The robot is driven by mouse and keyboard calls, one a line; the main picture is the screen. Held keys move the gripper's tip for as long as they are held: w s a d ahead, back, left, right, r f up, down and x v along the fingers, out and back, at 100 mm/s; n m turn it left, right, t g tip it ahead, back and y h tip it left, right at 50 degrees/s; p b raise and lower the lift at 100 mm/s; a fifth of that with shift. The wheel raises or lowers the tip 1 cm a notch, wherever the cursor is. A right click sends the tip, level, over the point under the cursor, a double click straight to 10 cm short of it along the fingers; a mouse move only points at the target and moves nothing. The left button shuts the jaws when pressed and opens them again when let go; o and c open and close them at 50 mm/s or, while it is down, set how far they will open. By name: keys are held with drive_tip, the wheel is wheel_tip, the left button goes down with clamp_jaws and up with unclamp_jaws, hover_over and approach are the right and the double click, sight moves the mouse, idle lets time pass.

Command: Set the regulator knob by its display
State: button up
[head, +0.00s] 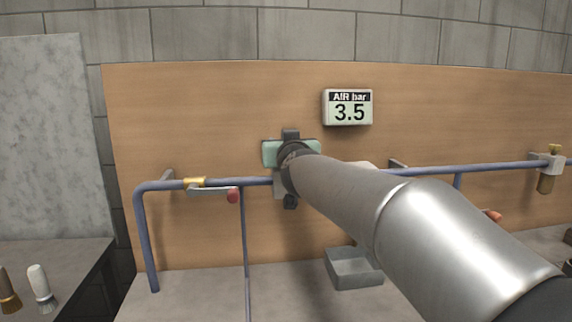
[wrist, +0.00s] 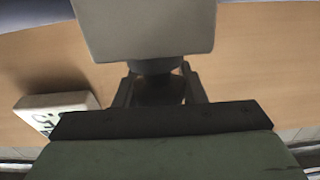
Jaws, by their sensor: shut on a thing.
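The display (head: 349,107) on the wooden board reads "AIR bar 3.5". It also shows, tilted and partly hidden, at the left of the wrist view (wrist: 60,104). The regulator's pale grey body (wrist: 145,30) fills the top of the wrist view. Its dark round knob (wrist: 158,67) sits just below that body. My gripper (wrist: 158,88) is shut on the knob, one finger on each side. In the head view my arm and the greenish hand hide the fingers and the knob.
A blue pipe (head: 430,171) runs across the board. A yellow-fitted valve with a red-tipped lever (head: 212,191) is at left, another brass-topped fitting (head: 548,165) at right. A grey open bin (head: 354,268) stands below. Two brushes (head: 41,288) are at far left.

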drive_tip(key=shift+a+f+n+g+y+b, duration=0.1)
drive_tip(key=shift+f+n+g+y+b, duration=0.4)
drive_tip(key=shift+b, duration=2.6)
drive_tip(key=shift+a+f+n+y+b, duration=0.15)
drive_tip(key=shift+n+y+b, duration=0.7)
drive_tip(key=shift+b, duration=2.2)
drive_tip(key=y+b, duration=0.1)
drive_tip(key=b, duration=0.2)
drive_tip(key=shift+r+n+g+y, duration=0.1)
drive_tip(key=shift+n+g+y, duration=0.15)
drive_tip(key=shift+g+y, duration=0.1)
drive_tip(key=shift+a+r+n+g+y+b, duration=0.1)
drive_tip(key=shift+r+n+g+y+b, duration=0.15)
drive_tip(key=shift+n+g+y+b, duration=0.6)
drive_tip(key=shift+s+a+r+n+g+y, duration=0.15)
drive_tip(key=shift+n+g+y, duration=0.45)
drive_tip(key=shift+y, duration=0.3)
drive_tip(key=shift+s+a+f+n+g+y, duration=0.1)
drive_tip(key=shift+n+g+y, duration=0.45)
drive_tip(key=shift+y, duration=0.3)
drive_tip(key=o, duration=1)
drive_tip(key=shift+s+d+r, duration=0.1)
